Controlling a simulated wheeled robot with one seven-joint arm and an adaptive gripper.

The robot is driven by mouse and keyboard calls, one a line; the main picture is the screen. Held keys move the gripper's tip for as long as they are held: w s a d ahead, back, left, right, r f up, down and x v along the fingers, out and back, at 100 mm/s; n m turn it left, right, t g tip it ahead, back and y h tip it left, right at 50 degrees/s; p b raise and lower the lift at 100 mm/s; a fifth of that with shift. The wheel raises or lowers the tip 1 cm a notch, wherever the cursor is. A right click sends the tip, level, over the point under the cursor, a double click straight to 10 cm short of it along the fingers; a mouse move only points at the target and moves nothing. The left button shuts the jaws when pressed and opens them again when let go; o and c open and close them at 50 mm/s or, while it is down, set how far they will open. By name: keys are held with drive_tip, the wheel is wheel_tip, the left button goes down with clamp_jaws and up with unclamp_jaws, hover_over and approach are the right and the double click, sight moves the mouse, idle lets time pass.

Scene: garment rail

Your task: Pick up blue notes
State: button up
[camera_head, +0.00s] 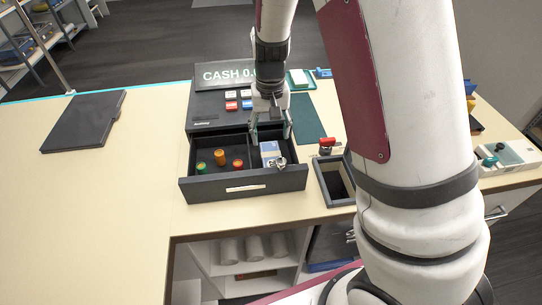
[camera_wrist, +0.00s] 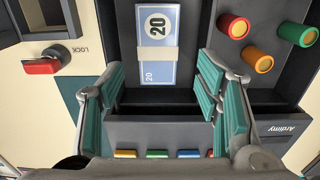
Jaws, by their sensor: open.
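The blue notes (camera_wrist: 158,52) are a light blue bundle marked 20 with a pale band around it. They lie in a compartment of the open cash drawer (camera_head: 243,187). In the head view the notes (camera_head: 269,149) are at the right side of the drawer, partly hidden by my gripper. My gripper (camera_head: 270,130) is above the back of the drawer, near the register. In the wrist view my gripper (camera_wrist: 163,95) is open and empty, its teal-padded fingers spread to either side of the notes' near end. I cannot tell its exact height above them.
Several coin rolls (camera_head: 221,157) stand in the drawer's left compartment. The cash register (camera_head: 215,98) is behind it. A dark square bin (camera_head: 335,182) and a red-handled lock (camera_wrist: 42,66) are beside the drawer. A dark flat case (camera_head: 84,122) lies left; the counter between is clear.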

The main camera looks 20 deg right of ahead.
wheel_tip(320, 180, down, 4)
drive_tip(key=shift+r, duration=0.15)
drive_tip(key=shift+w+d+f+p, duration=0.1)
drive_tip(key=shift+f+p, duration=0.2)
drive_tip(key=shift+f, duration=1)
drive_tip(key=shift+w+d+f+p, duration=0.1)
drive_tip(key=shift+f+p, duration=0.2)
drive_tip(key=shift+f, duration=1)
drive_tip(key=c, duration=0.9)
drive_tip(key=shift+r, duration=0.15)
wheel_tip(320, 180, up, 10)
drive_tip(key=b, duration=0.1)
wheel_tip(320, 180, up, 5)
drive_tip(key=p, duration=0.2)
hover_over(271, 155)
drive_tip(key=shift+s, duration=0.1)
